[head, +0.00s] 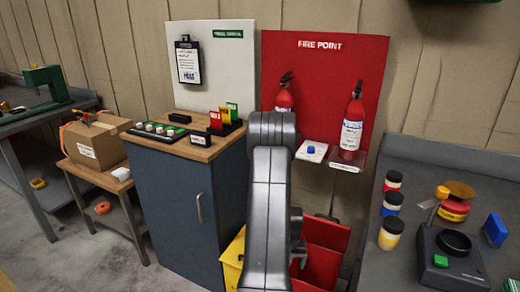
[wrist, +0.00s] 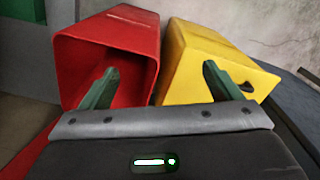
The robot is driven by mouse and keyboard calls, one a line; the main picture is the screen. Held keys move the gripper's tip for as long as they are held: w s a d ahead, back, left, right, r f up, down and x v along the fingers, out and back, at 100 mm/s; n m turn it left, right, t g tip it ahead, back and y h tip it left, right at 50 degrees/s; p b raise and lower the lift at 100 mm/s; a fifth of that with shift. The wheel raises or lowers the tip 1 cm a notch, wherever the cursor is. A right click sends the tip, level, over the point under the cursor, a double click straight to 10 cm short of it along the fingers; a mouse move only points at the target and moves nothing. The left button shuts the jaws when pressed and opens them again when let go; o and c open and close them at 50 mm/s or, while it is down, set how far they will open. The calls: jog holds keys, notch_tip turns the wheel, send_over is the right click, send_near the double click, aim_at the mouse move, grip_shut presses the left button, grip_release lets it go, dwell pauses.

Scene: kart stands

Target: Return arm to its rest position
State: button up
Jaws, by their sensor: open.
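My gripper (wrist: 160,82) is open and empty in the wrist view, its two green fingers spread apart. It points toward a red bin (wrist: 140,30) on the left and a yellow bin (wrist: 205,60) on the right. The left finger overlaps the red bin's opening and the right finger overlaps the yellow bin; I cannot tell whether they touch. In the head view my grey arm (head: 268,200) rises in the middle and hides the gripper. The red bin (head: 325,235) and yellow bin (head: 232,262) show low beside the arm.
A blue cabinet (head: 172,210) with a wooden top stands left of my arm. A red fire point board (head: 325,60) stands behind, with two extinguishers. A grey bench (head: 410,205) with jars and a scale is at right. A cardboard box (head: 98,140) sits on a small table at left.

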jog(key=shift+w+d+f+b, duration=0.25)
jog(key=shift+w+d+b, duration=0.35)
jog(key=shift+d+b, duration=0.25)
jog(key=shift+r+p, duration=0.1)
jog(key=shift+p, duration=0.25)
